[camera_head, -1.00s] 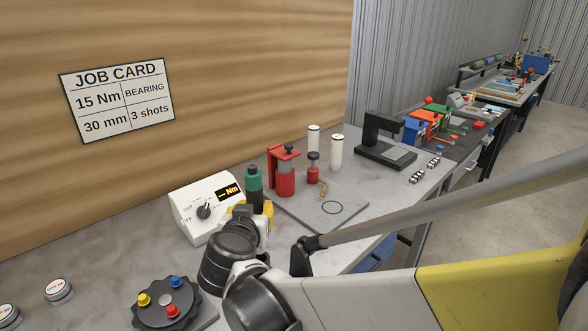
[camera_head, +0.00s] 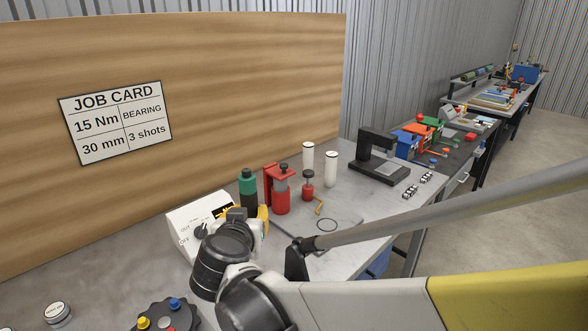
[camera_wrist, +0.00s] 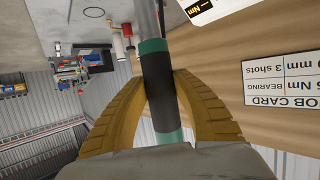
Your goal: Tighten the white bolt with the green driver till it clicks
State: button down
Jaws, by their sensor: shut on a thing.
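The green driver (camera_head: 247,182) has a green cap and a black grip. It stands roughly upright beside the white control box in the head view. My gripper (camera_head: 255,218) is around it, partly hidden behind my wrist. In the wrist view, the yellow fingers of my gripper (camera_wrist: 160,85) are shut on the black grip of the driver (camera_wrist: 156,68), with green bands on both sides. The driver's tip is not clear. A dark round fixture (camera_head: 165,316) with yellow, blue and red bolts is cut off at the lower edge; I cannot make out a white bolt on it.
The white control box (camera_head: 190,225) stands close left of the gripper. A black press (camera_head: 380,158) is farther back.

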aim_at(248, 201)
jog(key=shift+r+p, duration=1.25)
jog(key=shift+r, duration=0.65)
